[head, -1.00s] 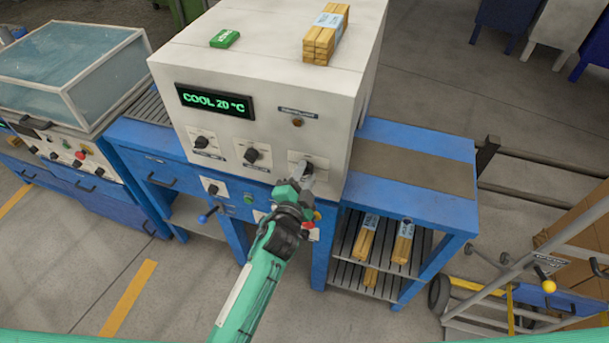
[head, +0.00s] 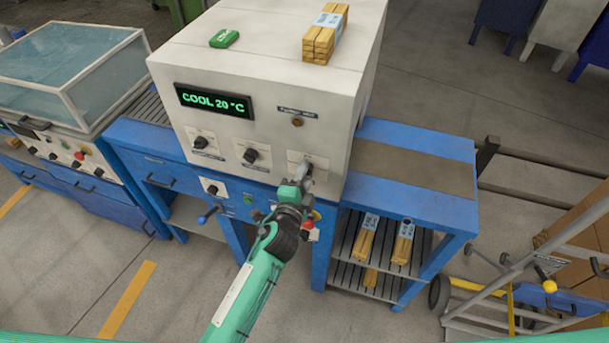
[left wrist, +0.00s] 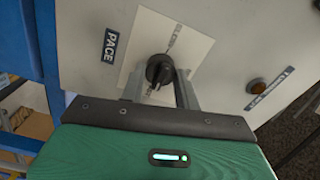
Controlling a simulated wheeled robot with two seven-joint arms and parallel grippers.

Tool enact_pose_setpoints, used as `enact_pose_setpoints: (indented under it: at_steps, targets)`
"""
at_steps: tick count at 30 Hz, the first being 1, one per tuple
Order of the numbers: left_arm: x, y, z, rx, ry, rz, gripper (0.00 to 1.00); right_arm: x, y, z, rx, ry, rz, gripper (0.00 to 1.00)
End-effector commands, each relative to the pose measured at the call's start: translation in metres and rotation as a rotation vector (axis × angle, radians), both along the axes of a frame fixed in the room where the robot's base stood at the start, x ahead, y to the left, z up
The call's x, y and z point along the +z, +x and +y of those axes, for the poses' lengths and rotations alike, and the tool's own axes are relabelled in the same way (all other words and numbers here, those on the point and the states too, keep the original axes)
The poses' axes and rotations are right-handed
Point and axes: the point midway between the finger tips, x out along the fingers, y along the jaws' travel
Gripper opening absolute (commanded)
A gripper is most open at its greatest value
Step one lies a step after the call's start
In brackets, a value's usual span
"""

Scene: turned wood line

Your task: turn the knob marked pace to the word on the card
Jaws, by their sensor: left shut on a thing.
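The knob marked pace (left wrist: 159,69) is black and sits on a pale card-like plate (left wrist: 190,50) on the machine's white front. The label PACE (left wrist: 110,46) reads clearly in the left wrist view; the small words around the knob are too blurred to read. In the head view my left gripper (head: 306,174) is at the rightmost of the three knobs and covers it. In the left wrist view the left gripper's fingers (left wrist: 172,92) are at the knob, shut on it. The card naming a word cannot be told. My right gripper is not in view.
The white machine (head: 270,50) has a display (head: 215,101) reading COOL 20 °C and two other knobs (head: 200,142) to the left. A green box (head: 224,38) and bundled wood sticks (head: 325,35) lie on top. A blue table (head: 420,205) extends right.

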Motion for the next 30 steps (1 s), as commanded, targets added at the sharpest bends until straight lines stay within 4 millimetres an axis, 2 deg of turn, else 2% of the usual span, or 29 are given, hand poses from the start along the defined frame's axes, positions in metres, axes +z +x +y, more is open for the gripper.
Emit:
enact_pose_setpoints:
  at_steps: [5, 6, 9, 20, 25, 30]
  targets:
    - [-0.001, 0.000, 0.000, 0.000, 0.003, 0.001, 0.09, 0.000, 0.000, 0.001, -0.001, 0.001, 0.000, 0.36]
    - [-0.001, 0.000, 0.000, 0.000, 0.003, 0.001, 0.38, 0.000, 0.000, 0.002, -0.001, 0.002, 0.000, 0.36]
    - [-0.001, 0.000, 0.000, 0.000, 0.003, 0.001, 0.54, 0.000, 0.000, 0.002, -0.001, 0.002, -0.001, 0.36]
    - [-0.001, -0.005, 0.002, 0.000, 0.001, 0.001, 0.54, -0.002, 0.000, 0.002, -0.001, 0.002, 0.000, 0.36]
    - [-0.003, -0.027, 0.009, -0.001, 0.002, 0.000, 0.54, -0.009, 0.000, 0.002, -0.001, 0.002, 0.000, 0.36]
    - [-0.005, -0.064, 0.021, -0.002, 0.002, 0.002, 0.54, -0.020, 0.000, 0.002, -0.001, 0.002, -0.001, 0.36]
